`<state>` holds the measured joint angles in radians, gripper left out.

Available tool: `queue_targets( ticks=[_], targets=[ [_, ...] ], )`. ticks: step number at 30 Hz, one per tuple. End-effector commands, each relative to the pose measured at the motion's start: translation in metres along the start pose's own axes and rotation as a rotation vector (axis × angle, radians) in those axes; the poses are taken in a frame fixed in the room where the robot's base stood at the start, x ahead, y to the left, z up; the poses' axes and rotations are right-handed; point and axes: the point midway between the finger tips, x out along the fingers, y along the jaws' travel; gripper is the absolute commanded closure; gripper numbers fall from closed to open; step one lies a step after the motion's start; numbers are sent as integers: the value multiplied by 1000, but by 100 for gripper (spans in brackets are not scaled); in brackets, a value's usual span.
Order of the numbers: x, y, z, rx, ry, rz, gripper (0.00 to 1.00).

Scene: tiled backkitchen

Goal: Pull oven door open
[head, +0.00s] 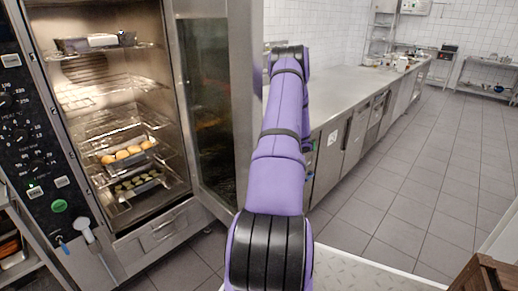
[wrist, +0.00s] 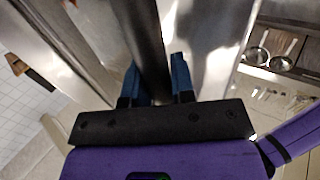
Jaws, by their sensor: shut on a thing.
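The oven (head: 165,222) stands at the left of the head view, with its lit inside showing. Its glass-windowed metal door (head: 214,110) is swung well open, hinged side at the oven's right edge. My purple arm reaches forward past the right of the door. My gripper is hidden in the head view. In the wrist view my gripper (wrist: 156,78) has its two blue fingers on either side of a dark bar-shaped door handle (wrist: 143,35), shut on it.
A control panel (head: 32,135) is at the oven's left. A long steel counter (head: 345,92) runs along the wall behind my arm. Tiled floor (head: 400,200) is clear at the right.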

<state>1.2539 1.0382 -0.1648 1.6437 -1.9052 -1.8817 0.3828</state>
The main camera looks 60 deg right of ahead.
Motion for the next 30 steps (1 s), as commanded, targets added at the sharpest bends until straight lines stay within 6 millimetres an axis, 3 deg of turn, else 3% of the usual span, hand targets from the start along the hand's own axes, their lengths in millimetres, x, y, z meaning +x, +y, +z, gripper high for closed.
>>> queue_targets(
  ticks=[2, 3, 4, 20, 23, 30],
  targets=[
    [-9, -5, 2, 11, -5, 6, 100],
    [-9, -5, 2, 11, -5, 6, 72],
    [-9, -5, 2, 11, -6, 6, 66],
    [-8, -2, 0, 2, -5, 4, 66],
    [-18, -2, 0, 2, -6, 5, 66],
    [-62, -3, 1, 2, -6, 6, 66]
  ],
)
